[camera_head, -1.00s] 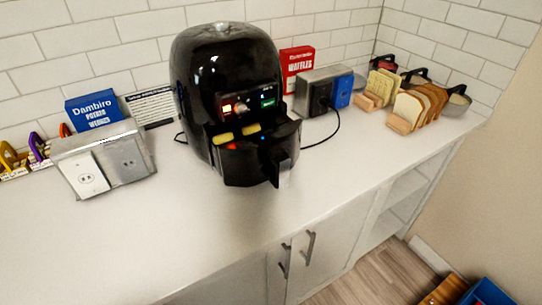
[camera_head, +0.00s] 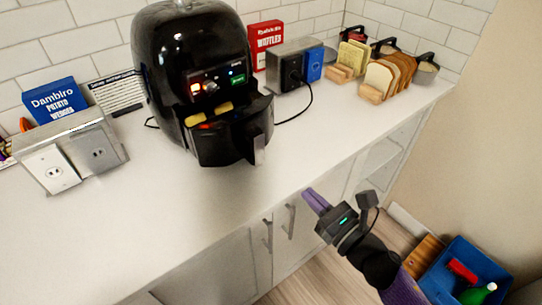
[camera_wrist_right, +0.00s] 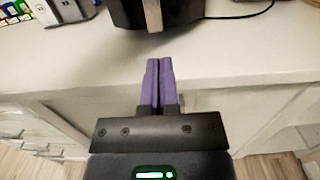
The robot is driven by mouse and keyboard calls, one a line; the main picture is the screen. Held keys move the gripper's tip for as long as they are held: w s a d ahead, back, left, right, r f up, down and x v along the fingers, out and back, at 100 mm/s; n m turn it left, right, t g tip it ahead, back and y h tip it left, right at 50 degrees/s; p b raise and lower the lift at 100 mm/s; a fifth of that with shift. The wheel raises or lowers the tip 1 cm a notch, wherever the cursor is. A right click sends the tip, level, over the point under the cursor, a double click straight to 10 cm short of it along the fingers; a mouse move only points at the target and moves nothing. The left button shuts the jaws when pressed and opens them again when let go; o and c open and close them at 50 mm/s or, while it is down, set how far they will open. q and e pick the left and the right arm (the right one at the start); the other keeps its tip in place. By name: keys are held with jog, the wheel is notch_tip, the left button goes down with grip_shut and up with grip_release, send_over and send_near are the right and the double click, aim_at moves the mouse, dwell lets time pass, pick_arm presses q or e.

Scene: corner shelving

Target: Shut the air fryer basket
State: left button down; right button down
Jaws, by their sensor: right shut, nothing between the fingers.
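The black air fryer (camera_head: 192,60) stands on the white counter in the head view. Its basket (camera_head: 228,138) is partly pulled out at the front, with yellow pieces (camera_head: 222,109) showing in the gap behind its front wall. The basket's handle (camera_head: 259,150) points toward the counter's front edge. My right gripper (camera_head: 315,201) is in front of the counter, below and right of the basket, apart from it. In the right wrist view its purple fingers (camera_wrist_right: 159,80) are together and empty, pointing at the dark basket (camera_wrist_right: 180,12). My left gripper is not in view.
Outlet boxes (camera_head: 75,155) and a blue box (camera_head: 55,102) stand left of the fryer. A red box (camera_head: 266,46), a metal outlet box (camera_head: 290,70) and bread racks (camera_head: 385,80) stand right. A blue bin (camera_head: 430,285) is on the floor. The counter front is clear.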

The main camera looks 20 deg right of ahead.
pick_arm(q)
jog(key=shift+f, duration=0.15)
pick_arm(e)
jog(key=x, duration=1.3)
jog(key=shift+w, duration=0.2)
